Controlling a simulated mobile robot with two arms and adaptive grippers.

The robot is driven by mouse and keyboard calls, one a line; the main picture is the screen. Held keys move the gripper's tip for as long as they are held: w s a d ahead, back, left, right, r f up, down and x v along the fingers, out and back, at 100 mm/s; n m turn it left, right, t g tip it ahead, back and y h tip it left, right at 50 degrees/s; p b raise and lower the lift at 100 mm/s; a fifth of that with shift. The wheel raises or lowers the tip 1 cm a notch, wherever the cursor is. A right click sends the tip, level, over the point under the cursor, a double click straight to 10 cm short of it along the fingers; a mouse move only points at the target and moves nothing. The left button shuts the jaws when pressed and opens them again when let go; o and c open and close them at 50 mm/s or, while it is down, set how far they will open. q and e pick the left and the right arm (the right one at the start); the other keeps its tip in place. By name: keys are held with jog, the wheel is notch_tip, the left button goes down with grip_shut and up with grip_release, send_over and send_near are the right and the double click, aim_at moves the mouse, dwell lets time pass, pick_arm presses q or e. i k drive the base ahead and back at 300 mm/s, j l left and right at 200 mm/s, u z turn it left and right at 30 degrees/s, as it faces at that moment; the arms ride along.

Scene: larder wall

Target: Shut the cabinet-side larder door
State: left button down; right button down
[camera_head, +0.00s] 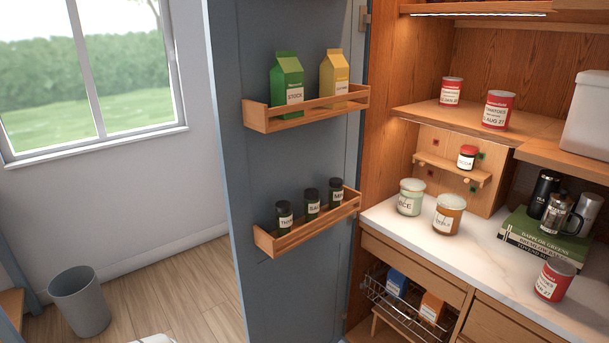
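A blue-grey larder door (300,165) stands wide open in the middle of the head view. Its inner face shows, and its hinge side meets the larder's left edge. An upper wooden rack (310,108) on it holds a green stock carton (287,85) and a yellow carton (334,78). A lower rack (310,222) holds several small dark jars (312,204). The door's outer face and any handle are hidden. Neither gripper shows. I cannot tell from this view whether this is the cabinet-side door.
The larder's marble counter (480,260) holds jars, books and a red can (555,280). A wire basket (415,312) with boxes sits below, apparently pulled partway out near the hinge side. A grey bin (80,301) stands on the floor at left. Floor (185,280) between bin and door is clear.

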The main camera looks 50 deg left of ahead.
aim_at(292, 287)
jog(key=j+z, duration=0.1)
jog(key=j, duration=1.15)
jog(key=j+z, duration=0.15)
jog(key=j, duration=0.5)
jog(key=k+j, duration=0.1)
jog(key=j, duration=0.5)
jog(key=j+z, duration=0.15)
jog(key=j, duration=0.5)
jog(key=k+j+z, duration=0.1)
jog(key=j, duration=0.5)
jog(key=k+j, duration=0.15)
jog(key=j, duration=0.45)
jog(key=z, duration=0.05)
